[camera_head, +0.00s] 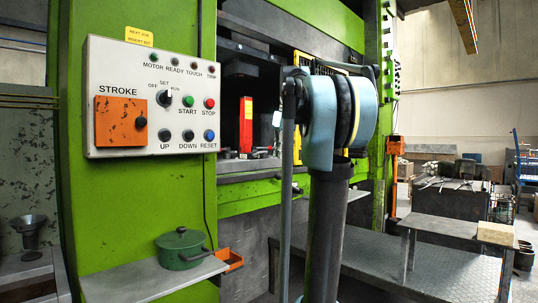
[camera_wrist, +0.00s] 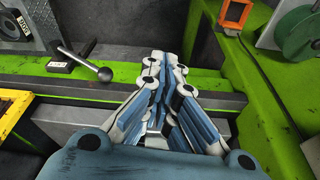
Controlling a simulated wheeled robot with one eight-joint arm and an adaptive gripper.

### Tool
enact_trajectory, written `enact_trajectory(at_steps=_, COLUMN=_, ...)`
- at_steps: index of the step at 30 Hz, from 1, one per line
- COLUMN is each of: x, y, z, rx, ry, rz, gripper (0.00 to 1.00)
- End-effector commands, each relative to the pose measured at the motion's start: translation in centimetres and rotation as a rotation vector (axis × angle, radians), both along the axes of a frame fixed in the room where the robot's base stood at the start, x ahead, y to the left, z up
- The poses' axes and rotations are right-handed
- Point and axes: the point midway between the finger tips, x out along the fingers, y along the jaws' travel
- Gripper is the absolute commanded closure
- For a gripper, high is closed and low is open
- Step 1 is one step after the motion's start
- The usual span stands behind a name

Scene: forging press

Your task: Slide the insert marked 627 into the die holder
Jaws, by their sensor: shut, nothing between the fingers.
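My gripper (camera_wrist: 166,66) is in the wrist view, with its fingers closed together and nothing between them. It is above the green and grey front ledge of the press. I cannot make out an insert marked 627 in either view. In the wrist view, a dark block (camera_wrist: 14,30) with a pale label stands at the top left; its marking is too small to read surely. I cannot tell which part is the die holder. In the head view, the press opening (camera_head: 233,95) is partly hidden by my arm, and my gripper does not show.
A ball-ended lever (camera_wrist: 84,62) lies left of my gripper. The green pot (camera_head: 182,248) stands on a side shelf (camera_head: 140,284) beside an orange bin (camera_head: 230,258). A control panel (camera_head: 150,98) juts out left. A red upright part (camera_head: 246,124) stands inside the press.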

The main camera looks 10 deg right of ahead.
Motion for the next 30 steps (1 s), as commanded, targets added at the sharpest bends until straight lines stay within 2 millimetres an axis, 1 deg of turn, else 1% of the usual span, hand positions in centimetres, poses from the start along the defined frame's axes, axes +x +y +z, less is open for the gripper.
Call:
enact_trajectory(at_steps=1, x=1.4, y=-0.3, z=1.6, rx=0.002, ry=-0.004, rz=0.017, gripper=1.0)
enact_trajectory(at_steps=3, x=3.1, y=-0.7, z=3.6, rx=0.004, ry=-0.011, rz=0.047, gripper=1.0)
enact_trajectory(at_steps=6, x=5.0, y=-1.2, z=5.9, rx=0.005, ry=-0.02, rz=0.083, gripper=1.0)
enact_trajectory(at_steps=10, x=6.8, y=-1.6, z=7.9, rx=0.007, ry=-0.031, rz=0.122, gripper=1.0)
enact_trajectory(at_steps=15, x=7.9, y=-1.9, z=9.0, rx=0.008, ry=-0.038, rz=0.147, gripper=1.0)
enact_trajectory(at_steps=19, x=8.2, y=-1.8, z=8.7, rx=0.008, ry=-0.039, rz=0.151, gripper=1.0)
enact_trajectory(at_steps=22, x=8.4, y=-1.6, z=7.8, rx=0.008, ry=-0.039, rz=0.152, gripper=1.0)
enact_trajectory(at_steps=30, x=9.3, y=-0.9, z=3.8, rx=0.008, ry=-0.039, rz=0.151, gripper=1.0)
